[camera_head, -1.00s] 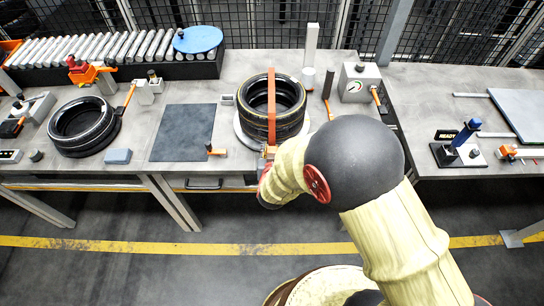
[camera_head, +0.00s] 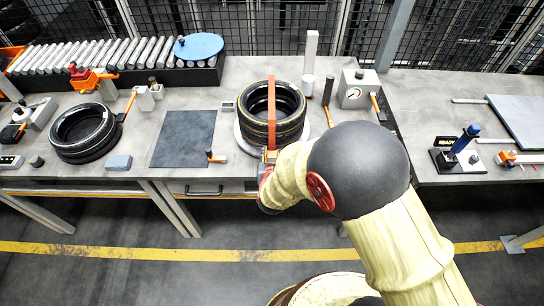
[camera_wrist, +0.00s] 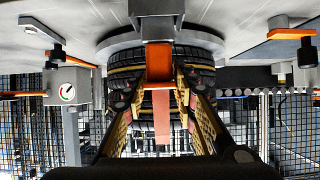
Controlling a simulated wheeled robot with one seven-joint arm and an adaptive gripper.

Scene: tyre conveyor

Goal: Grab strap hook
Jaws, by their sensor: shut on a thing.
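An orange strap (camera_head: 271,112) runs over the top and down the front of a stack of black tyres (camera_head: 289,127) on a round pale plate. Its lower end, with the small hook (camera_head: 269,155), is at the front edge of the tyres. My gripper (camera_wrist: 160,76) is shut on the strap hook, low in front of the stack. In the wrist view the strap (camera_wrist: 160,58) passes between my two fingers, with the tyres behind. The fingers hide much of the hook, and its exact shape is unclear.
A single tyre (camera_head: 83,132) lies to the left, near a dark mat (camera_head: 184,138). A gauge box (camera_head: 358,88) stands right of the stack. A roller conveyor (camera_head: 110,58) is at the back left. The floor in front of the bench is clear.

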